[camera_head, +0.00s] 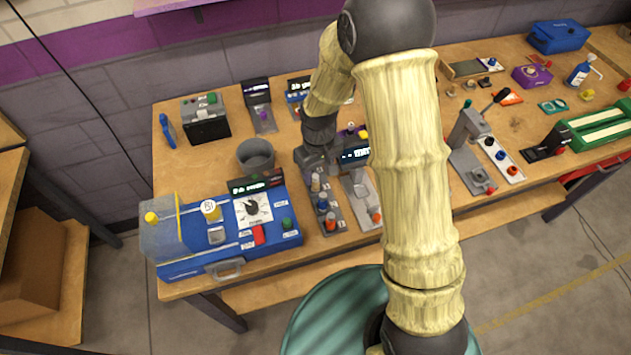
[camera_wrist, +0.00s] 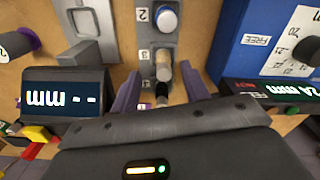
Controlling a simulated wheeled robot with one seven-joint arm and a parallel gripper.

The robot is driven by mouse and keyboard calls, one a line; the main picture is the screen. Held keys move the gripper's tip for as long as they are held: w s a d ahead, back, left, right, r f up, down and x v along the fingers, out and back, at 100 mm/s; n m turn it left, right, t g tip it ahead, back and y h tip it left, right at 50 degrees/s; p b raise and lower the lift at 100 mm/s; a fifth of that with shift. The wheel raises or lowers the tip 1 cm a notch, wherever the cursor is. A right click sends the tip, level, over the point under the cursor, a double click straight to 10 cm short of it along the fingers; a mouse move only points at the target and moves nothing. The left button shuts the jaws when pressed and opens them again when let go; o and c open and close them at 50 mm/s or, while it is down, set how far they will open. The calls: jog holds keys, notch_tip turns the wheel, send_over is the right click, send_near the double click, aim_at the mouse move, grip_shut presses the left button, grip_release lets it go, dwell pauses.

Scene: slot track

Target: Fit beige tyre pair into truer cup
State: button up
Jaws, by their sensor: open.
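A beige tyre pair (camera_wrist: 163,68) stands upright in the numbered grey rack (camera_wrist: 147,38), by the mark 3. In the head view the beige pair (camera_head: 315,184) shows just below my gripper (camera_head: 318,155). In the wrist view my gripper (camera_wrist: 162,92) is open, with one purple-grey finger on each side of the rack. The beige pair is in line with the gap, a little beyond the fingertips, and I see no contact. The truer cup cannot be told for sure; the blue machine (camera_head: 285,205) with a dial has a small grey square fitting (camera_head: 216,235) on top.
A blue-and-white piece (camera_wrist: 166,18) stands by mark 2 in the rack. A gauge with a dark display (camera_wrist: 70,95) is close on the left in the wrist view. A grey round bin (camera_head: 256,157) stands behind the blue machine. A stand with a lever (camera_head: 470,140) is to the right.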

aim_at(315, 175)
dwell(0.3)
jog(key=shift+w+a+f+p, duration=0.1)
jog(key=shift+a+f+p, duration=0.2)
jog(key=shift+f, duration=1)
jog(key=shift+w+a+f+p, duration=0.1)
jog(key=shift+f+p, duration=0.25)
jog(key=shift+f, duration=0.9)
grip_shut()
jog(key=shift+r, duration=0.1)
notch_tip(315, 175, up, 10)
jog(key=shift+f+b, duration=0.1)
jog(key=shift+b, duration=0.55)
